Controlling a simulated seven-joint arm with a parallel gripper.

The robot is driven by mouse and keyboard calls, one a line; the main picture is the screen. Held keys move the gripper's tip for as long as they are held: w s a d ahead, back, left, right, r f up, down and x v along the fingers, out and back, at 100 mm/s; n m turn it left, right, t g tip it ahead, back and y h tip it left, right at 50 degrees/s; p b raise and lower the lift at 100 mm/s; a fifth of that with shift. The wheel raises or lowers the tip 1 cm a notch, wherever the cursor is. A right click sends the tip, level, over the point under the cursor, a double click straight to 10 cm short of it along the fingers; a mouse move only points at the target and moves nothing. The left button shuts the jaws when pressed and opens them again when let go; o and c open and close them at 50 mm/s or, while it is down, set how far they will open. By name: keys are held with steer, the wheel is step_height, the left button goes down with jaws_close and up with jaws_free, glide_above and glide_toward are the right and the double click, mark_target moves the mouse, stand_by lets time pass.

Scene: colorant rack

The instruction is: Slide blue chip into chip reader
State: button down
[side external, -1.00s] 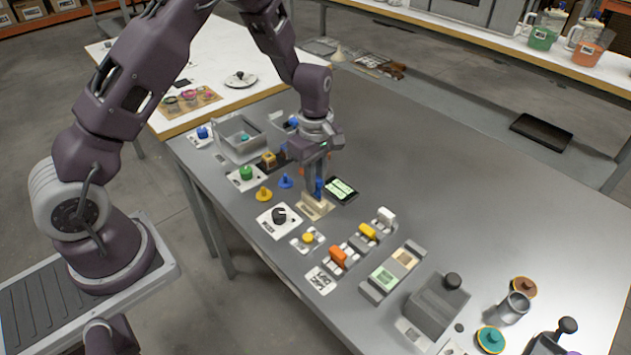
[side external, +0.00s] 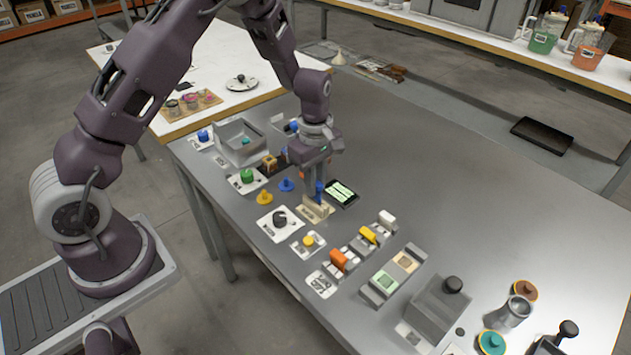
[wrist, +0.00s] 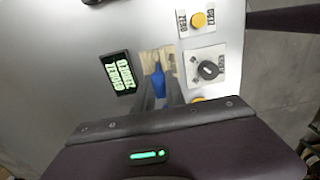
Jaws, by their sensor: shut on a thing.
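The blue chip (side external: 319,188) is between the fingers of my gripper (side external: 316,192), which is shut on it. The chip reader (side external: 312,212) is a beige block on a flat plate, directly below my fingertips. A dark screen with green lettering (side external: 342,193) lies beside it. In the wrist view the blue chip (wrist: 158,82) points at the beige reader (wrist: 146,60), with a finger of my gripper (wrist: 160,92) on each side. The chip's far end meets the reader in the picture, but I cannot tell how deep it sits in the slot.
A blue knob (side external: 286,185) and a yellow knob (side external: 265,197) stand left of the reader. A black dial on a white plate (side external: 280,220) is in front. A row of coloured switches (side external: 368,235) lies right. The table behind the screen is clear.

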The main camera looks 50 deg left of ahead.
steer(key=shift+f, duration=1.3)
steer(key=shift+r, duration=0.2)
steer(key=shift+r, duration=1.3)
steer(key=s+r+m, duration=0.6)
steer(key=r+m, duration=0.3)
steer(key=m, duration=0.9)
steer(key=w+f+m, duration=0.1)
steer(key=w+m, duration=0.1)
steer(key=m, duration=0.4)
steer(key=w+m, duration=0.2)
steer(key=m, duration=0.4)
steer(key=w+f+m, duration=0.1)
steer(key=w+m, duration=0.1)
steer(key=m, duration=0.4)
steer(key=shift+f, duration=0.35)
steer(key=shift+f, duration=0.1)
steer(key=shift+f, duration=2.8)
